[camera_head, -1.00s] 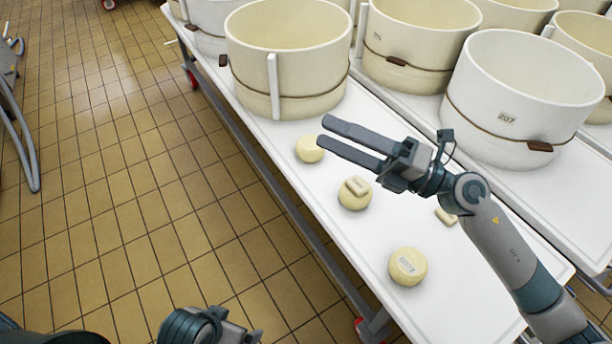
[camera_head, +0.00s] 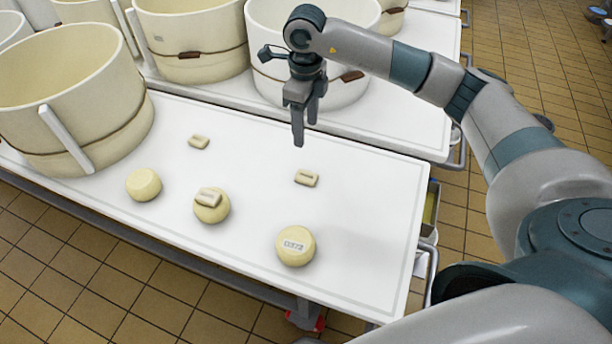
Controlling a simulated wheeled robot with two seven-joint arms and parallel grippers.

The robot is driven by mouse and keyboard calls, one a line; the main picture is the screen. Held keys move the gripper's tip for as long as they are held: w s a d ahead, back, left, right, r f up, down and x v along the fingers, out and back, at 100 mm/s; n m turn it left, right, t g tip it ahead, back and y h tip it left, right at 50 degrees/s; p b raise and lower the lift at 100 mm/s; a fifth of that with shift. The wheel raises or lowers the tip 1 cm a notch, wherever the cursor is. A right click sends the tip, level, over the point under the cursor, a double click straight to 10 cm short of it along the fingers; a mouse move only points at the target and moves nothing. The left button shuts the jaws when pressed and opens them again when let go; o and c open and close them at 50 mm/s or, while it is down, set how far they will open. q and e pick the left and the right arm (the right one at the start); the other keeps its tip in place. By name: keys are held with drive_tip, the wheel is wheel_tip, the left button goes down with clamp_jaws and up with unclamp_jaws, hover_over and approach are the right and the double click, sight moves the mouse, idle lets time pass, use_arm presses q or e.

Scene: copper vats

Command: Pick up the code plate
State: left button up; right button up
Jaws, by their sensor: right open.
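Small cream rectangular plates, which look like code plates, are in the head view. One plate (camera_head: 306,178) lies flat on the white table (camera_head: 370,215), just below my right gripper in the picture. A second plate (camera_head: 199,142) lies on the table further left. A third plate (camera_head: 209,197) rests on top of a round yellow cheese (camera_head: 212,213). My right gripper (camera_head: 304,132) is open and empty, fingers pointing down, above the table and apart from the nearest plate. My left gripper is out of view.
A cheese with a printed label (camera_head: 295,246) sits near the front, and a plain cheese (camera_head: 143,185) at the left. Large cream hoops (camera_head: 70,90) stand at the left and back, one (camera_head: 345,95) behind my gripper. The table's right part is clear.

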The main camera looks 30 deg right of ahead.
idle(0.3)
hover_over(306, 176)
drive_tip(key=f, duration=1.2)
drive_tip(key=shift+w+f, duration=0.1)
drive_tip(key=shift+w, duration=0.1)
drive_tip(key=shift+s+d+f+p, duration=0.1)
drive_tip(key=shift+f+p, duration=0.05)
drive_tip(key=shift+f, duration=1.15)
drive_tip(key=shift+s+f+p, duration=0.1)
drive_tip(key=shift+f+p, duration=0.05)
drive_tip(key=shift+f, duration=1.15)
drive_tip(key=c, duration=1.1)
